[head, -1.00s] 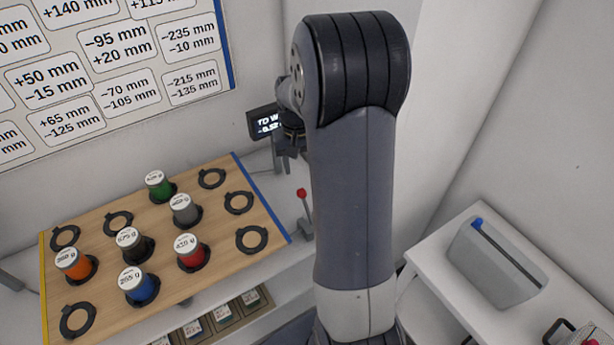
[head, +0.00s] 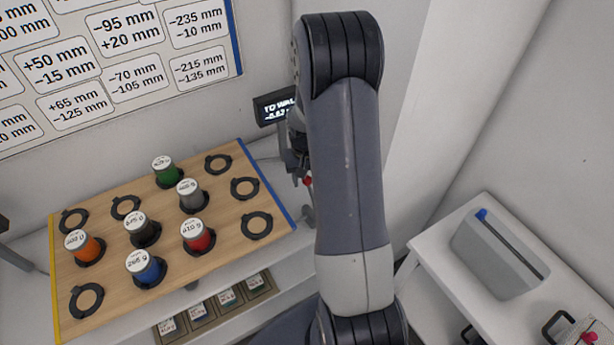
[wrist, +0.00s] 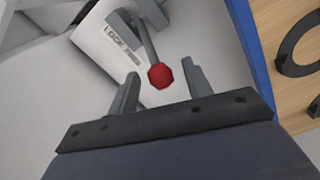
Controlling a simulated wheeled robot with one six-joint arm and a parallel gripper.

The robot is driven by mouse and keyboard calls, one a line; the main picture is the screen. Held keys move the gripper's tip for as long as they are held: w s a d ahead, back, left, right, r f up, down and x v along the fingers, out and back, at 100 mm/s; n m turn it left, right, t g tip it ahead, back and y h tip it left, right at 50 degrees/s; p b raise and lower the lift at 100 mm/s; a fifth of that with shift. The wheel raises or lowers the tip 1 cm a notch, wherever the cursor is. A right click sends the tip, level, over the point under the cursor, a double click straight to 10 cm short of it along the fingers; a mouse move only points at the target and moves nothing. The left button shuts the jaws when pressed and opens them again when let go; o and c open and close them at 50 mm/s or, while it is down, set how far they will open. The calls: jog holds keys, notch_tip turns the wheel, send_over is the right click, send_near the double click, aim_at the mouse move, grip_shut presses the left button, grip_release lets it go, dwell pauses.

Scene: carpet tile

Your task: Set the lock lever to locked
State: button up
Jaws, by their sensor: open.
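The lock lever (wrist: 149,45) has a grey stem and a red ball knob (wrist: 160,76). In the wrist view it rises from a pale base plate (wrist: 108,48) with a small label, of which "OCK" is legible. My gripper (wrist: 160,71) is open, with one finger on each side of the knob in that view. Gaps show between knob and fingers; I cannot tell the depth between them. In the head view the knob (head: 308,181) shows beside my gripper (head: 291,168), and my arm hides part of the lever.
A wooden board (head: 100,285) with several coloured weights and empty black rings lies left of the lever. A small display (head: 275,106) stands behind. A white side table (head: 428,244) with a grey bin (head: 495,262) is at the right.

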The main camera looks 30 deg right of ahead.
grip_shut()
dwell(0.4)
